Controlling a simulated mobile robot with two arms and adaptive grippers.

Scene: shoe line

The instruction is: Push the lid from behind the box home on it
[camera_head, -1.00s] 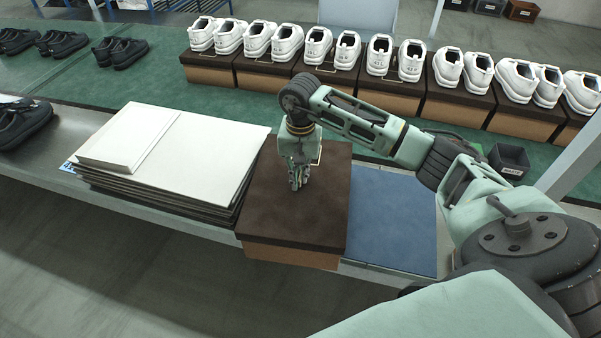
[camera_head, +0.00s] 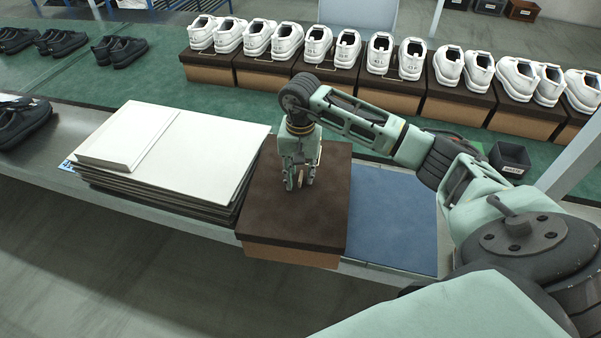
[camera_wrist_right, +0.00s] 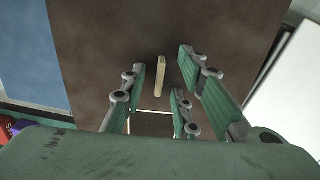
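The dark brown lid (camera_head: 290,215) lies on the box, whose orange-brown front wall (camera_head: 290,254) shows below the lid's front edge. The lid looks about level; its back edge is partly hidden by my arm, so I cannot tell how it sits there. My right gripper (camera_head: 300,185) points down over the back half of the lid, with its fingers spread. In the right wrist view the fingers (camera_wrist_right: 167,90) are apart above the brown lid surface (camera_wrist_right: 100,50), with a small pale strip (camera_wrist_right: 161,76) visible between them. I cannot tell whether the fingertips touch the lid. My left gripper is not in view.
A stack of white and dark sheets (camera_head: 185,150) stands close to the box's left. A blue mat (camera_head: 393,222) lies to its right. Behind, on the green belt (camera_head: 220,105), boxes with white shoes (camera_head: 345,50) stand in a row. A small dark bin (camera_head: 510,160) is at right.

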